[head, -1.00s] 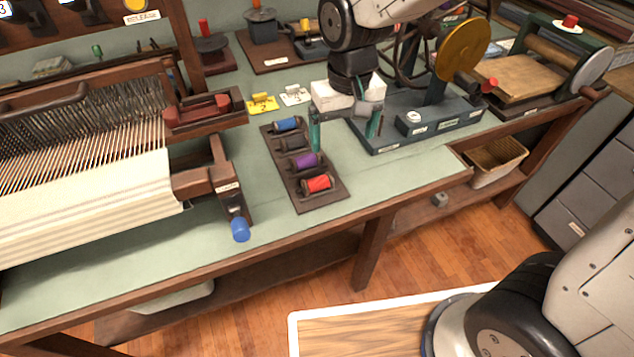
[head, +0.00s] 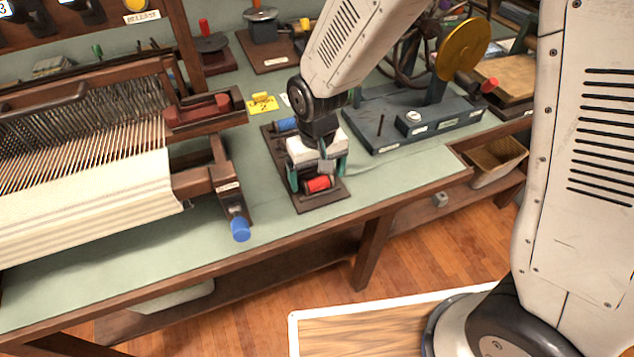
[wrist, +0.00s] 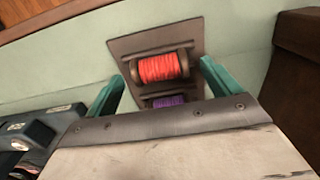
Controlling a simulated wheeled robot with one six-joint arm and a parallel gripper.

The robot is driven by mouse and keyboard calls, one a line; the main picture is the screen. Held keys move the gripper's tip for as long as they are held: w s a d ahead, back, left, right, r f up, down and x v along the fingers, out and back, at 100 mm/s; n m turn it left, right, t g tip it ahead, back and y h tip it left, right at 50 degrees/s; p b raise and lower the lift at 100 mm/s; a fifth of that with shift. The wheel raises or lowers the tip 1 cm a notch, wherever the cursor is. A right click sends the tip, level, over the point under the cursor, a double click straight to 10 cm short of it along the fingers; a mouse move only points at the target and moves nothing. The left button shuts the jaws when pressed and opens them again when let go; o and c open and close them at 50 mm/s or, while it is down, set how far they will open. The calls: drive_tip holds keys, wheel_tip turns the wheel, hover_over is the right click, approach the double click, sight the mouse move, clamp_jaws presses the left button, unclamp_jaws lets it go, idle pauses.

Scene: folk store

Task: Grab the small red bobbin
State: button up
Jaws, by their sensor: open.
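The small red bobbin (head: 319,184) lies on its side at the near end of a dark wooden rack (head: 330,202) on the green-topped bench. In the wrist view the red bobbin (wrist: 160,67) is near the top middle, just beyond the fingertips. My gripper (head: 318,178) is open above the rack, with its two teal fingers spread to either side of the rack. In the wrist view my gripper (wrist: 160,85) has nothing between its fingers that it grips. A purple bobbin (wrist: 168,101) shows partly behind the gripper body. In the head view my gripper hides the purple bobbin.
A blue bobbin (head: 286,124) is at the rack's far end. A loom (head: 90,150) with a blue-tipped handle (head: 240,230) stands to the left. A dark winding machine (head: 420,122) with a yellow wheel stands to the right. The bench front right of the rack is clear.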

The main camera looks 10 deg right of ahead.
drive_tip(key=c, duration=1.1)
drive_tip(key=shift+o, duration=0.2)
drive_tip(key=shift+r, duration=0.15)
